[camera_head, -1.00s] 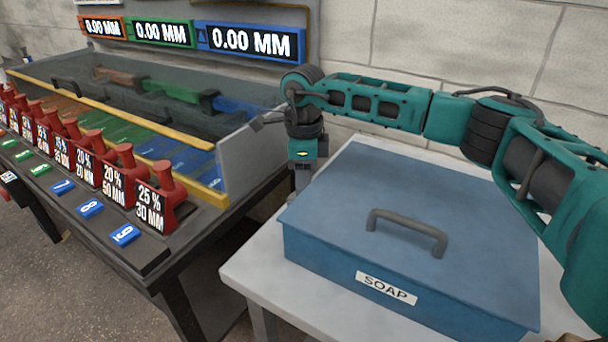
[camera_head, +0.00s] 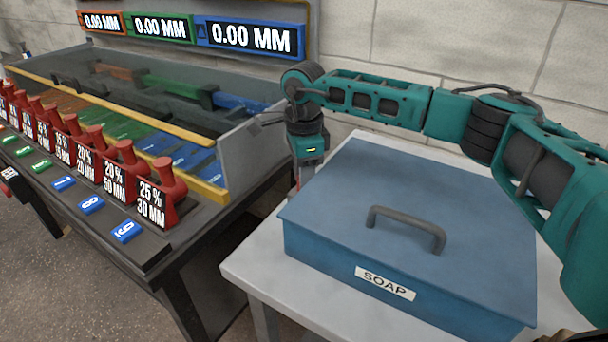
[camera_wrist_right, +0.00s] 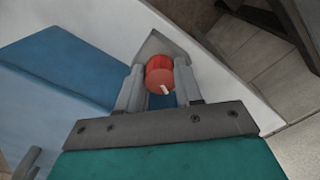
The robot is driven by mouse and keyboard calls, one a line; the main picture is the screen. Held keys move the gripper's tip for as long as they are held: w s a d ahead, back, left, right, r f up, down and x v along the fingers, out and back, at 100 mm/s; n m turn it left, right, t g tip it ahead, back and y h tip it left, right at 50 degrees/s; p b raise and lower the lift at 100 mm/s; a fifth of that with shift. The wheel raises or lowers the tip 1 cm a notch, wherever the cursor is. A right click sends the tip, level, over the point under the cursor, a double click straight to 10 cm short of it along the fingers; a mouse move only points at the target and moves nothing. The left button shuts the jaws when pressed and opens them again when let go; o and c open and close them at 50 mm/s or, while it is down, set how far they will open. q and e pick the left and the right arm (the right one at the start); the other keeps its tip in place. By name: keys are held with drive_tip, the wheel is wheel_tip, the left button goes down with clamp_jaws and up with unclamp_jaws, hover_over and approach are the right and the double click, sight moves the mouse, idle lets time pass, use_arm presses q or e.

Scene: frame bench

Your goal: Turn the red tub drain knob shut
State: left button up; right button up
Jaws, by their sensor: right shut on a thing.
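The red drain knob (camera_wrist_right: 160,75) sits between the two grey fingers of my right gripper (camera_wrist_right: 160,88) in the right wrist view. It is round, with a short pale mark on its face slanting toward the lower right. My right gripper is shut on it. In the head view the right gripper (camera_head: 300,178) points down behind the left back corner of the blue soap box; the knob is mostly hidden there. The tub (camera_head: 232,160) with its clear grey end wall stands to the left. My left gripper is in neither view.
A blue box (camera_head: 330,215) labelled SOAP, with a grey handle, stands on a white table (camera_head: 250,262) close beside the gripper. Red numbered levers (camera_head: 165,200) line the tub's front. Displays (camera_head: 250,38) hang on the wall behind.

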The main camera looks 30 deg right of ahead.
drive_tip(key=shift+r, duration=0.1)
drive_tip(key=o, duration=1)
drive_tip(key=shift+o, duration=0.2)
drive_tip(key=shift+s+f, duration=0.1)
drive_tip(key=shift+f, duration=0.1)
drive_tip(key=shift+m, duration=0.3)
